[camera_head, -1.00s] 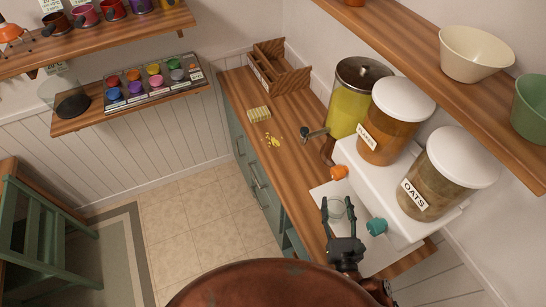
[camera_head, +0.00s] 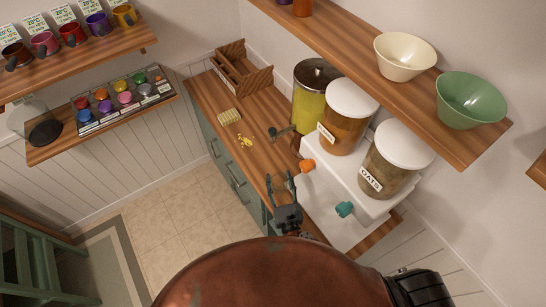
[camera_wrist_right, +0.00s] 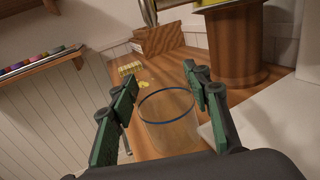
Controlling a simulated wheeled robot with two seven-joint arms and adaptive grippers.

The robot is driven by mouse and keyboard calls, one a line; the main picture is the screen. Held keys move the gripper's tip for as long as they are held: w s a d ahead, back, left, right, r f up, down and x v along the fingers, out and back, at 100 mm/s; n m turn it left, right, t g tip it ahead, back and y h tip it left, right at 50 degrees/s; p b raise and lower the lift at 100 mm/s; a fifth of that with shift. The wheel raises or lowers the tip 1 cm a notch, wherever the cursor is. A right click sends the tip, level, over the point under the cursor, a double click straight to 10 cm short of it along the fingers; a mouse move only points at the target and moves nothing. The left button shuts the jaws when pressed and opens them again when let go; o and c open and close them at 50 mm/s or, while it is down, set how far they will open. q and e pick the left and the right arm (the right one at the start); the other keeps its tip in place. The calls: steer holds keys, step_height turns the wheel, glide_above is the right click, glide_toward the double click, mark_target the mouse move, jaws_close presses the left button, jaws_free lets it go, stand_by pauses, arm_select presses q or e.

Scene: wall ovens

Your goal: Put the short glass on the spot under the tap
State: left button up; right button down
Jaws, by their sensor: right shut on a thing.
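My right gripper (camera_head: 281,184) is shut on the short glass, above the wooden counter near its front edge. In the right wrist view the clear glass (camera_wrist_right: 168,125), with its dark blue rim up, stands between the two fingers of the gripper (camera_wrist_right: 155,85). In the head view the glass is too faint to make out. The yellow drink dispenser (camera_head: 308,105) stands ahead, on a round wooden stand (camera_wrist_right: 228,50). Its dark tap (camera_head: 280,131) juts out over the counter. A marked spot under the tap is not clear. My left gripper is out of view.
A white stand (camera_head: 335,190) with flour (camera_head: 347,120) and oats (camera_head: 385,170) jars is right of the gripper; its orange knob (camera_head: 307,165) is close. A sponge (camera_head: 229,117), yellow bits (camera_head: 244,141) and a wooden crate (camera_head: 240,70) lie farther along the counter (camera_head: 262,158).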

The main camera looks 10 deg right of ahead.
mark_target(278, 177)
steer(key=shift+w+f+p, duration=0.15)
steer(key=shift+w+f, duration=0.4)
steer(key=shift+w, duration=1.7)
steer(key=shift+w+f+p, duration=0.1)
steer(key=shift+w+f, duration=0.5)
steer(key=shift+w, duration=1.7)
steer(key=shift+w+f+p, duration=0.15)
steer(key=shift+w+f, duration=0.4)
steer(key=shift+w, duration=1.7)
steer(key=shift+f, duration=0.2)
steer(key=c, duration=1)
jaws_free()
steer(key=shift+c, duration=0.2)
steer(key=shift+r, duration=0.15)
steer(key=s+b, duration=0.1)
steer(key=s, duration=1.1)
